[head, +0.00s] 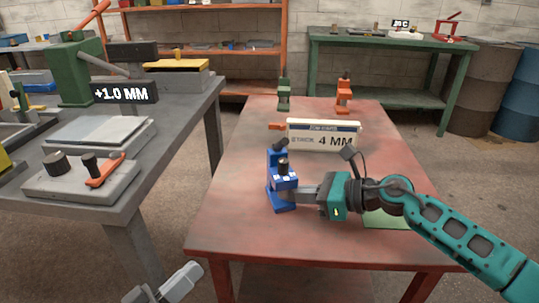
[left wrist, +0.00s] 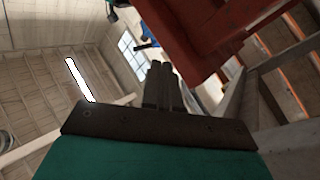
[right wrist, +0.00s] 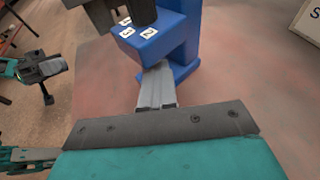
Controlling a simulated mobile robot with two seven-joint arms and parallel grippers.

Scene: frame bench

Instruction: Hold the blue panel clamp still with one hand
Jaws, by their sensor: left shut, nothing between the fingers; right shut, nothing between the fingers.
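The blue panel clamp (head: 281,185) stands upright on the red table, with a dark knob on top. It also shows in the right wrist view (right wrist: 180,45), with white numbered labels on its block. My right gripper (head: 302,192) is level with the clamp on its right side. Its fingers (right wrist: 155,75) are shut and empty, their tips close against the clamp's lower part; I cannot tell whether they touch. My left gripper (head: 192,270) is shut and empty, low in front of the red table's near left corner. Its closed fingers show in the left wrist view (left wrist: 158,75).
A sign reading 4 MM (head: 322,137) stands behind the clamp on the red table (head: 235,215). Green (head: 284,95) and orange (head: 344,95) clamps stand at the back. A grey bench (head: 185,115) with tools is on the left. A green sheet (head: 385,220) lies under my right arm.

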